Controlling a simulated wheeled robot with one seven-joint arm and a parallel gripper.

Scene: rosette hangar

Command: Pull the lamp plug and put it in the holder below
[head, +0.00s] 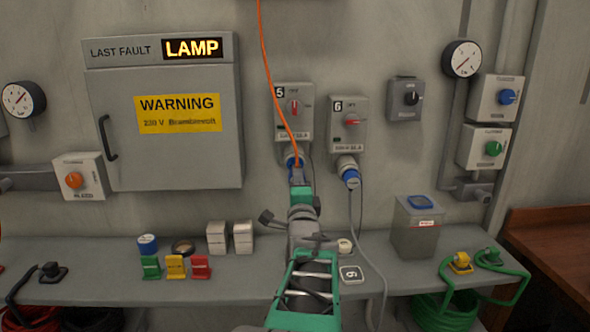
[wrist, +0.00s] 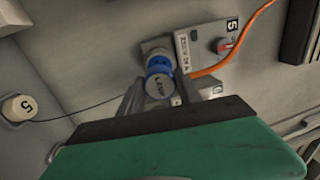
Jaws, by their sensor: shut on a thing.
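The lamp plug (wrist: 159,84) is blue with a grey end face marked LAMP in the wrist view. It sits at the grey socket under switch box 5 (head: 293,112); I cannot tell how far in it is. In the head view its blue rim (head: 294,160) shows just above my gripper (head: 298,183). My gripper, also in the wrist view (wrist: 160,100), is shut on the plug, a finger on either side. A round cream piece marked 5 (wrist: 18,108) shows at the left of the wrist view, perhaps the holder. My arm hides the wall below socket 5 in the head view.
An orange cable (head: 266,60) hangs past box 5. To the right, box 6 (head: 348,118) has a blue plug (head: 350,178) with a grey cable. The cabinet display reads LAMP (head: 193,48).

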